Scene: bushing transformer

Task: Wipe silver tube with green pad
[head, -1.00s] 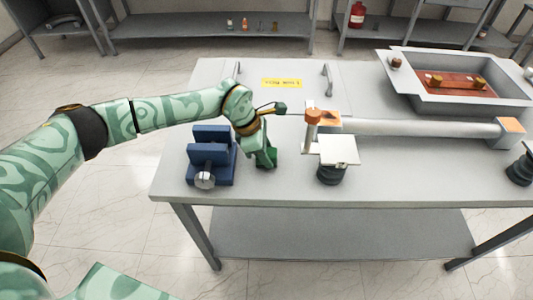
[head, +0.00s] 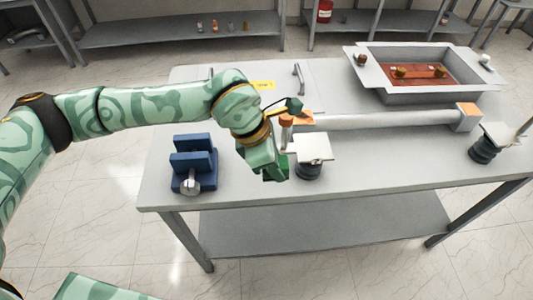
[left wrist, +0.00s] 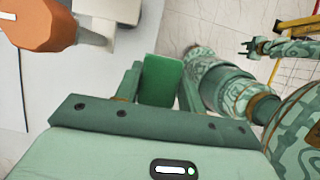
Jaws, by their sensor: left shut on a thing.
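The silver tube (head: 385,121) lies lengthwise across the right part of the table in the head view, with orange-topped end pieces. My left gripper (head: 268,165) is in front and to the left of the tube's left end. It is shut on the green pad (left wrist: 160,80), which sits between its fingers in the left wrist view. The pad is apart from the tube. My right gripper (left wrist: 256,47) shows small at the upper right of the left wrist view, its fingers apart and empty.
A blue vise (head: 194,163) stands left of my left gripper. A white-topped jack (head: 313,148) stands close at its right, and another jack (head: 487,145) stands at the right. An orange-capped upright part (head: 286,121) is by the tube's left end. A grey tray (head: 425,97) lies behind the tube.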

